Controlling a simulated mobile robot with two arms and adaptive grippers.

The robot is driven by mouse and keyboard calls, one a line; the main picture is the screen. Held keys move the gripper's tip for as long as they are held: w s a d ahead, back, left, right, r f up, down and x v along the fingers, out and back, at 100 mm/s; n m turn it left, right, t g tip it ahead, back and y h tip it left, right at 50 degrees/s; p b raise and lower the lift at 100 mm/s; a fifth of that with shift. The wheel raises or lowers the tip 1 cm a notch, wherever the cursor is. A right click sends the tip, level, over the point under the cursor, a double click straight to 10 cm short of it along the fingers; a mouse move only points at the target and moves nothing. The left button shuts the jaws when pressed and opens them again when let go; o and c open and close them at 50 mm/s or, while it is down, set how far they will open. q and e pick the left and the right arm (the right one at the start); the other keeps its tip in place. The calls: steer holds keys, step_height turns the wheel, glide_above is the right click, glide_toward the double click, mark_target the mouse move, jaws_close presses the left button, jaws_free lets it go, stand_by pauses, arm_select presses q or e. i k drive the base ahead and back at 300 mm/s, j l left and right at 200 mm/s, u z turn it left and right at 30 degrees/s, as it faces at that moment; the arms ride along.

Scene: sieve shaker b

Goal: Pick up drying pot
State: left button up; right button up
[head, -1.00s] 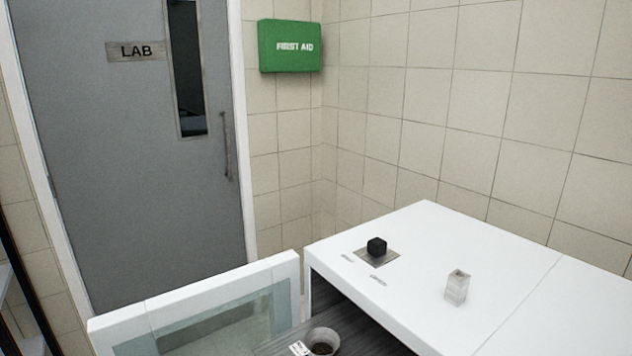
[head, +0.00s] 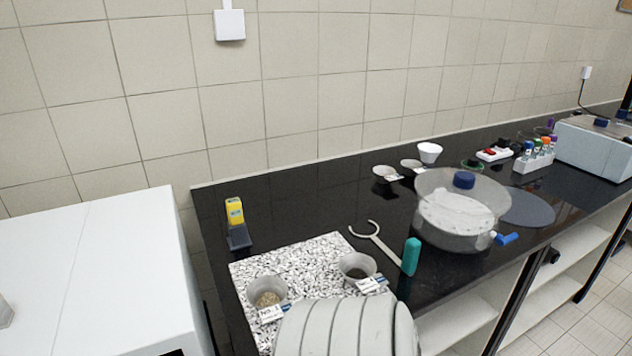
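Small round grey pots with paper tags stand on the black bench; I cannot tell which is the task's drying pot. One pot (head: 267,290) with grainy brownish contents is on the speckled mat at the front left. A second pot (head: 357,267) with dark contents is at the mat's right edge. Two more shallow pots (head: 385,173) (head: 411,164) stand farther back. A forked tool (head: 374,236) with a teal handle lies right of the mat. Neither of my grippers shows.
The speckled mat (head: 300,256) is partly hidden at its front. A large clear lidded vessel (head: 460,216) stands right of the forked tool. A yellow-topped device (head: 235,222) stands back left. A white cabinet (head: 90,265) is at the left.

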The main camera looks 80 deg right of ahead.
mark_target(358, 270)
steer(key=z, duration=0.45)
steer(key=l+z, duration=0.1)
steer(key=z, duration=1.25)
steer(key=l+z, duration=0.1)
steer(key=z, duration=0.85)
steer(key=i, duration=0.05)
